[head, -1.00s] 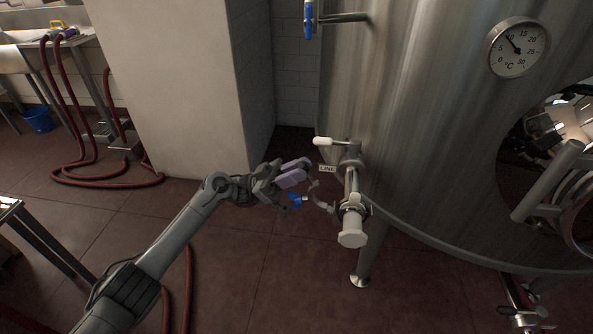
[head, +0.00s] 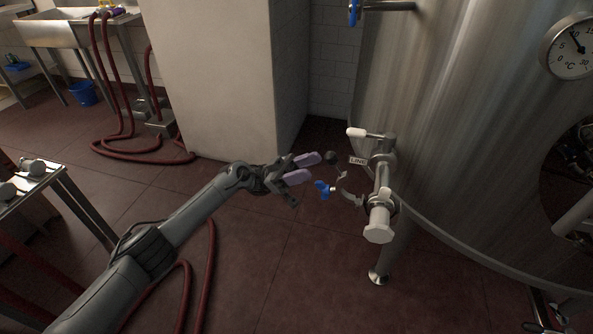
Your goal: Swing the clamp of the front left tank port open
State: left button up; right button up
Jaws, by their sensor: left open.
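The tank port (head: 379,221) juts from the lower left of the steel tank, with a white end piece facing me. Its clamp (head: 350,198) shows as a curved metal half standing out to the left of the port, with a blue wing nut (head: 324,188) to the left of it. The clamp looks swung open. My left gripper (head: 313,167) is open, its purple fingers apart and empty. It is just to the upper left of the blue wing nut, seemingly not touching it. My right gripper does not show.
A valve with a white handle (head: 358,133) and a LINE tag (head: 357,161) sit above the port. The steel tank (head: 460,150) fills the right side. Red hoses (head: 127,140) lie on the floor at left, near a white pillar (head: 210,75). A steel table (head: 40,190) stands at far left.

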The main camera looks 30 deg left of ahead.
pick_arm(q)
jog(key=shift+v, duration=1.75)
jog(key=shift+f, duration=0.1)
